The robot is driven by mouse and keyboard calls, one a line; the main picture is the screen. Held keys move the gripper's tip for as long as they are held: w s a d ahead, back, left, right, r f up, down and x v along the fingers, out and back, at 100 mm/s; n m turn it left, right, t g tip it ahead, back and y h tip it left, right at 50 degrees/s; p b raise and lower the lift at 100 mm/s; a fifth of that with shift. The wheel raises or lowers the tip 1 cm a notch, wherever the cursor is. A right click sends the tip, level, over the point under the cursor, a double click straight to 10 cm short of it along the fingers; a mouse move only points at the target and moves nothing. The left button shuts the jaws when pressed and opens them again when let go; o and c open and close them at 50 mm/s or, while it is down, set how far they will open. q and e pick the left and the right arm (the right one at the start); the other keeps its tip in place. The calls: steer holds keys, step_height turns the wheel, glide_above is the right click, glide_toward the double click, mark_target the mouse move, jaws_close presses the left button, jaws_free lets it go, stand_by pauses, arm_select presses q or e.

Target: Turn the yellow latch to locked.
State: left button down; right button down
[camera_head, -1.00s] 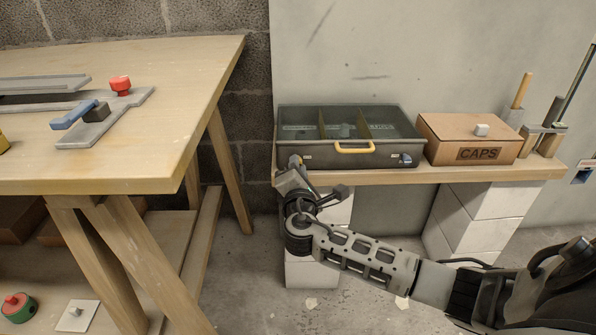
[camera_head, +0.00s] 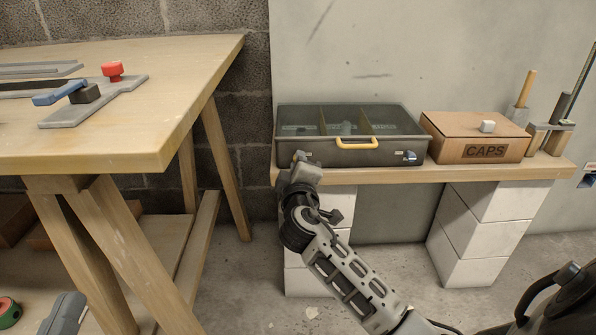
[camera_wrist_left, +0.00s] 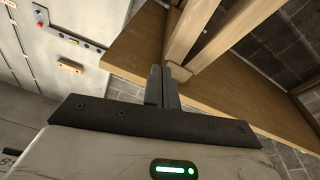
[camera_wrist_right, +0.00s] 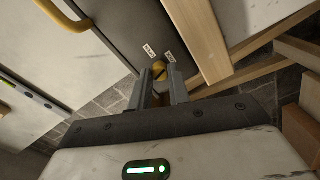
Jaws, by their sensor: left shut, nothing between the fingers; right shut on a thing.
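The yellow latch (camera_wrist_right: 160,71), a round knob with a dark diagonal stripe, sits on a dark grey face in the right wrist view. Two small white labels (camera_wrist_right: 150,51) are beside it, too small to read. My right gripper (camera_wrist_right: 160,90) is shut on the latch, one finger on each side. In the head view its arm reaches to the front left of the grey case (camera_head: 288,153), and the latch is hidden behind it. My left gripper (camera_wrist_left: 162,78) is shut and empty, fingers together. It shows at the bottom left of the head view (camera_head: 66,313).
The case with its yellow handle (camera_head: 356,144) stands on a wooden shelf (camera_head: 450,173) beside a CAPS box (camera_head: 460,138). A wooden workbench (camera_head: 170,95) at left carries a grey plate with a blue lever (camera_head: 60,93) and red knob (camera_head: 112,71). Floor between is open.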

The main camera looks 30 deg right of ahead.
arm_select(q)
steer(key=shift+w+a+r+m+t+h+b, duration=0.1)
steer(key=shift+r+m+t+h+b, duration=0.7)
steer(key=shift+r+m, duration=0.7)
arm_select(e)
steer(key=shift+m, duration=1.8)
arm_select(q)
steer(key=shift+r, duration=0.1)
arm_select(e)
steer(key=c, duration=1.3)
jaws_free()
